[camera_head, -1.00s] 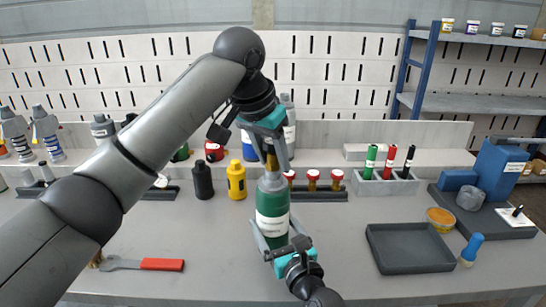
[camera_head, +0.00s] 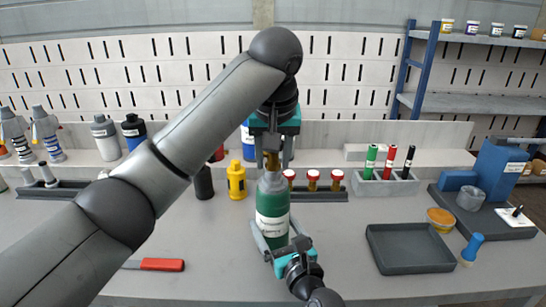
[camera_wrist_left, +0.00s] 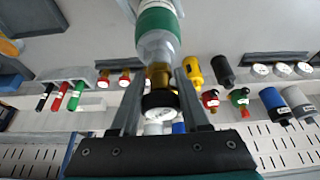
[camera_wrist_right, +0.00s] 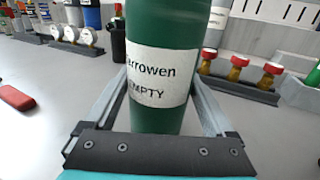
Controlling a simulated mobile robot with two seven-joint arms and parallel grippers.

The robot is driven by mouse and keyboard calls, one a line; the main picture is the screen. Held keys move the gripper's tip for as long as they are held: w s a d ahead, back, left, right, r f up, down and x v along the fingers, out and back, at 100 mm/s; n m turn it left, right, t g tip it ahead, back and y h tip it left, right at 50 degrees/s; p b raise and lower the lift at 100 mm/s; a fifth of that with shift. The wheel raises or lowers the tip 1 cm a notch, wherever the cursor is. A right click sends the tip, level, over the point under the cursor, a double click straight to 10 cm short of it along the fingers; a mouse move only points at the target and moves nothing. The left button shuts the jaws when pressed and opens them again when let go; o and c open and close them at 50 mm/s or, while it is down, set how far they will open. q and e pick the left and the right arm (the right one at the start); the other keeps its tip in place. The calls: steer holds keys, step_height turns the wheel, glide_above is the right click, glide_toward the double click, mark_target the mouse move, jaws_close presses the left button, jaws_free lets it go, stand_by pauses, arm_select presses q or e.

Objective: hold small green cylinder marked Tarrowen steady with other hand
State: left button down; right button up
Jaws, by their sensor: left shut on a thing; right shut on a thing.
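The small green cylinder (camera_head: 272,222) stands upright at the middle of the bench, with a grey shoulder and a brass valve (camera_wrist_left: 158,76) on top. In the right wrist view its white label (camera_wrist_right: 158,78) reads "arrowen" and "EMPTY", the first letter being cut off. My right gripper (camera_head: 282,243) is shut around the green body from the front, low down. My left gripper (camera_head: 272,152) points straight down from above and is shut on the valve. In the left wrist view its fingers flank the brass and a black round knob (camera_wrist_left: 160,103).
A yellow cylinder (camera_head: 237,182) and a black one (camera_head: 203,183) stand behind left. A rack of red-capped brass valves (camera_head: 313,181) is behind right.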

arm_select(q)
steer(key=shift+n, duration=0.4)
steer(key=n+y, duration=0.1)
steer(key=n, duration=0.1)
steer(key=n+y, duration=0.1)
steer(key=n, duration=0.1)
steer(key=shift+n+g, duration=0.3)
steer(key=shift+n, duration=0.5)
steer(key=n+y, duration=0.1)
steer(key=n, duration=0.1)
steer(key=shift+n+g, duration=0.3)
steer(key=shift+g, duration=0.1)
steer(key=n+g, duration=0.1)
steer(key=n, duration=0.2)
steer(key=shift+y, duration=0.4)
steer(key=shift+c, duration=2.3)
jaws_free()
steer(key=shift+r, duration=0.1)
